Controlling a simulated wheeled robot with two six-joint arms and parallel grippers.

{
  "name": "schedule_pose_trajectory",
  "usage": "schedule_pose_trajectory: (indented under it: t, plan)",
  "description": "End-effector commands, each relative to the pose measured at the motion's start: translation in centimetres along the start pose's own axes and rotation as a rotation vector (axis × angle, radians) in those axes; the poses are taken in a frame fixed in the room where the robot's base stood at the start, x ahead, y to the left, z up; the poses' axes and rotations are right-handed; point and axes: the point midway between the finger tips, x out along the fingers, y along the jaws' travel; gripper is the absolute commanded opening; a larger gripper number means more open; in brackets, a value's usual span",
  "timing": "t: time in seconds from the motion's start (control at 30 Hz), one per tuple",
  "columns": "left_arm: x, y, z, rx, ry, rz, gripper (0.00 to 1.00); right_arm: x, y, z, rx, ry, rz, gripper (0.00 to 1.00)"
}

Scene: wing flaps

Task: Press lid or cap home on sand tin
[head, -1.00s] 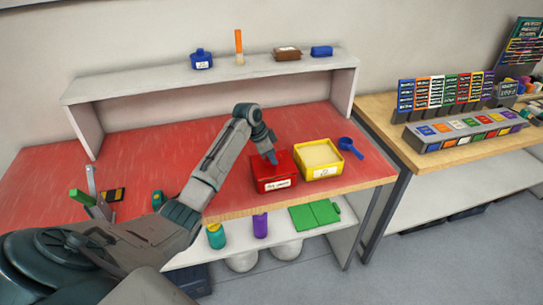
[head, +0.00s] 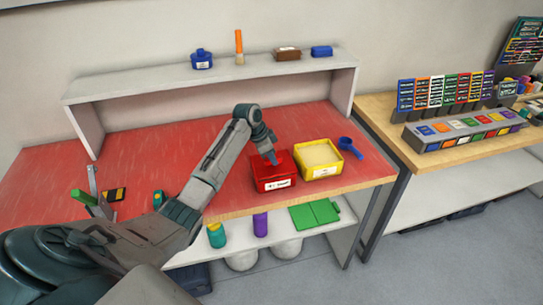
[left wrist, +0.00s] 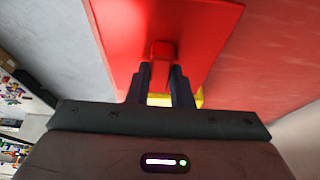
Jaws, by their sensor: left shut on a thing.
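A red tin (head: 274,183) with a white label stands near the front edge of the red worktop. My left gripper (head: 272,160) is over its top, fingers pointing down. In the left wrist view my left gripper (left wrist: 161,76) is shut on a small red knob (left wrist: 162,50) on a flat red lid (left wrist: 205,25). I cannot tell whether the lid is fully seated. A yellow tin (head: 322,172) stands close beside the red one on the right, open and filled with pale sand-like material. The labels are too small to read. My right gripper is out of view.
A blue scoop (head: 350,147) lies right of the yellow tin. A grey shelf (head: 215,78) behind holds a blue bottle (head: 201,60) and several small items. A green-handled tool (head: 84,198) is at the left. The worktop's middle behind my arm is clear.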

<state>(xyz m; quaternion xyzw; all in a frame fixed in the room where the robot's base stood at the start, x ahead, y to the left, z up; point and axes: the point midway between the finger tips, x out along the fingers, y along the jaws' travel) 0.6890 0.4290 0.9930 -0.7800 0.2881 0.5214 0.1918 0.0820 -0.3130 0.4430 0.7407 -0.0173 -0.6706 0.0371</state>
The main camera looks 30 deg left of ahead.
Motion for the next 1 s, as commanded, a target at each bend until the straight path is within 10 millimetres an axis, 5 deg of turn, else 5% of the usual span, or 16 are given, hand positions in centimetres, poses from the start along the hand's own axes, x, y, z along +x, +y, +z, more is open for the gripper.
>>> schedule_pose_trajectory:
  t: [1.0]
  plan:
    - [0.29, -0.01, 0.1, 0.0, 0.001, 0.0, 0.0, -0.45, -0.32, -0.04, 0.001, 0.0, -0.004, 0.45]
